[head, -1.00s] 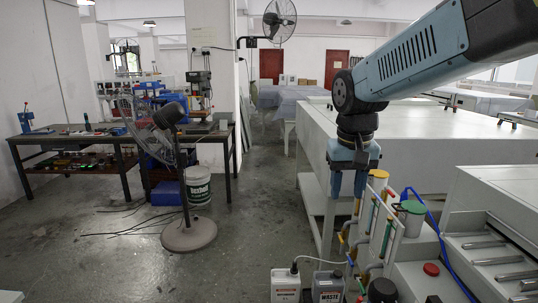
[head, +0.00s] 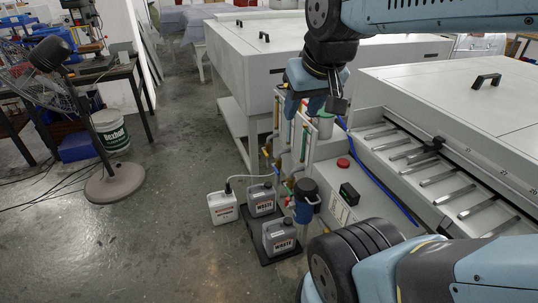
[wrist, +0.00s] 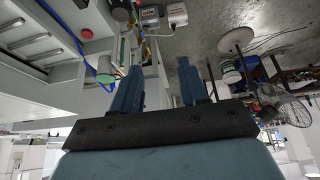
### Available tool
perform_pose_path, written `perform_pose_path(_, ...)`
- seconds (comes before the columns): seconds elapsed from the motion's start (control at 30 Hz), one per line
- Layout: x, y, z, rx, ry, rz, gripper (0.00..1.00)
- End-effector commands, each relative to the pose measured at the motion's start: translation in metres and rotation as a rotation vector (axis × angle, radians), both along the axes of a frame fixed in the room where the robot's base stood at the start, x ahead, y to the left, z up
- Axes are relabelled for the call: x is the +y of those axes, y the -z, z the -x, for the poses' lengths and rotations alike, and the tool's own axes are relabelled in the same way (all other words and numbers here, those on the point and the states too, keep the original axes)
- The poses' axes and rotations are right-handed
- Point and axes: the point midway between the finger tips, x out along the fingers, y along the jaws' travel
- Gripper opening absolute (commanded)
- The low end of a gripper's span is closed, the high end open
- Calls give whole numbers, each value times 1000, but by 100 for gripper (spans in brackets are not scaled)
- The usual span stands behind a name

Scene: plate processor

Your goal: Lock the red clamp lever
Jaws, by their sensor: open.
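I cannot make out a red clamp lever in either view. The only clear red part on the plate processor (head: 385,185) is a round red knob or button (head: 343,162); it also shows in the wrist view (wrist: 86,35). My gripper (head: 303,108) points down above the pipework at the processor's left end, apart from the red knob. In the wrist view its two blue fingers (wrist: 160,68) stand apart with nothing between them. The gripper and wrist hide part of the pipework and the green-topped container (head: 325,127).
Waste canisters (head: 279,237) stand on a black floor tray beside a blue-and-black filter unit (head: 304,200). A blue hose (head: 380,185) runs along the processor. Metal bars (head: 420,165) lie in its open bed. A fan (head: 115,180) stands left; the floor between is clear.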

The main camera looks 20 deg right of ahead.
Motion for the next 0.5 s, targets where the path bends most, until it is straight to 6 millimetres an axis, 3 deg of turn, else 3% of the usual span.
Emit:
perform_pose_path(0.07,-1,1,-9,18,-1,4,43)
perform_pose_path(0.13,65,2,-25,41,31,6,43)
perform_pose_path(0.17,74,4,-30,53,34,7,43)
perform_pose_path(0.5,57,19,-88,174,15,39,43)
